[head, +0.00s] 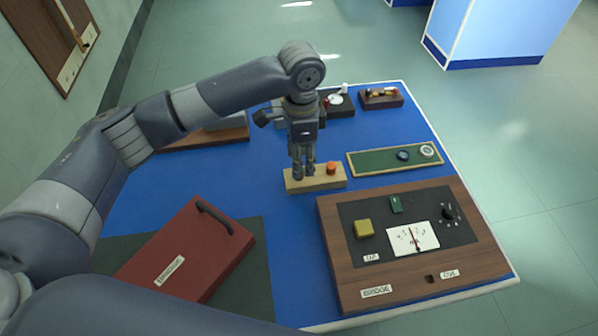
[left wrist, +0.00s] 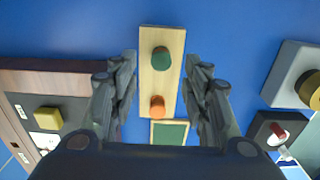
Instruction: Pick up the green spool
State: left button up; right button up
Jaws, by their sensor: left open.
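The green spool (left wrist: 161,58) stands on a pale wooden block (left wrist: 154,38), beside an orange spool (left wrist: 157,106), in the left wrist view. In the head view the block (head: 316,184) and the orange spool (head: 331,168) show on the blue bench, but my gripper hides the green spool. My left gripper (head: 303,174) points straight down over the left part of the block. In the left wrist view its open fingers (left wrist: 160,62) stand on either side of the green spool, with a gap on each side. My right gripper is out of view.
A wooden bridge box (head: 345,275) with knobs and a meter stands right of the block. A green board (head: 372,162) with two round parts lies behind it. A red case (head: 190,250) lies at front left. Small instruments (head: 381,98) line the back.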

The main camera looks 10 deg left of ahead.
pick_arm(q)
jog(key=shift+a+f+p, duration=0.2)
jog(key=shift+f+p, duration=0.1)
jog(key=shift+f, duration=2)
grip_shut()
